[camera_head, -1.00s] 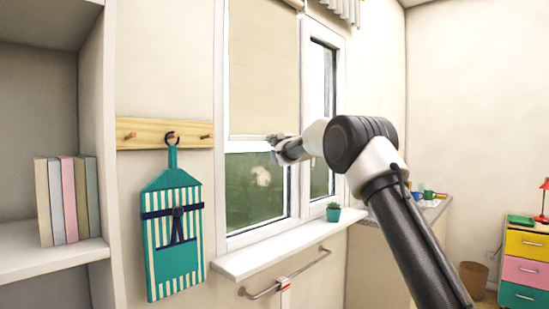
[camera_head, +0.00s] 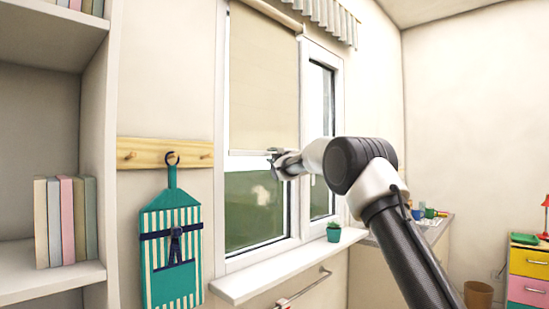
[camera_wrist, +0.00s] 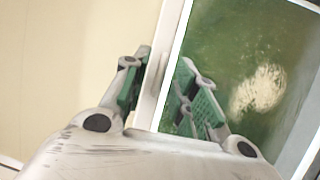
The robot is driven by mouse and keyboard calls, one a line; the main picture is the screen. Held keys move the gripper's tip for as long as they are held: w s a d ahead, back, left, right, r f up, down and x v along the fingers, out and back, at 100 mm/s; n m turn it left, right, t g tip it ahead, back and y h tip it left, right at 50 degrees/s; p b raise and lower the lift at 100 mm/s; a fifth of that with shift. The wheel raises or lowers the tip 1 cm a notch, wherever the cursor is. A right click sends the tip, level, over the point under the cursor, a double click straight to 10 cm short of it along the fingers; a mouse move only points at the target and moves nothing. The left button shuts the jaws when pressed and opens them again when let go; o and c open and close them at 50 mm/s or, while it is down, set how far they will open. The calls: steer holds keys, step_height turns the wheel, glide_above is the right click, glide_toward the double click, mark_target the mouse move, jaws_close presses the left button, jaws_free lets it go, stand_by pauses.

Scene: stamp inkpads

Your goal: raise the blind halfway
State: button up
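The cream blind (camera_head: 264,85) hangs over the upper part of the window, with green glass showing below its lower edge. My gripper (camera_head: 277,161) is at that lower edge, near its right end. In the wrist view the blind (camera_wrist: 70,60) fills the left side and the pale lower bar (camera_wrist: 164,50) runs slantwise between it and the glass. My gripper's fingers (camera_wrist: 165,82) show on both sides of the bar, with a gap between them. I cannot tell whether the pads press on it.
A striped teal apron-shaped hanging (camera_head: 171,245) hangs from a wooden peg rail (camera_head: 140,152) at left. A bookshelf (camera_head: 50,279) stands at the far left. A drawer unit (camera_head: 528,263) is at right.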

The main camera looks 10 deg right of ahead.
steer(key=shift+s, duration=0.1)
steer(key=v, duration=1.1)
steer(key=shift+s, duration=0.4)
steer(key=shift+d, duration=0.1)
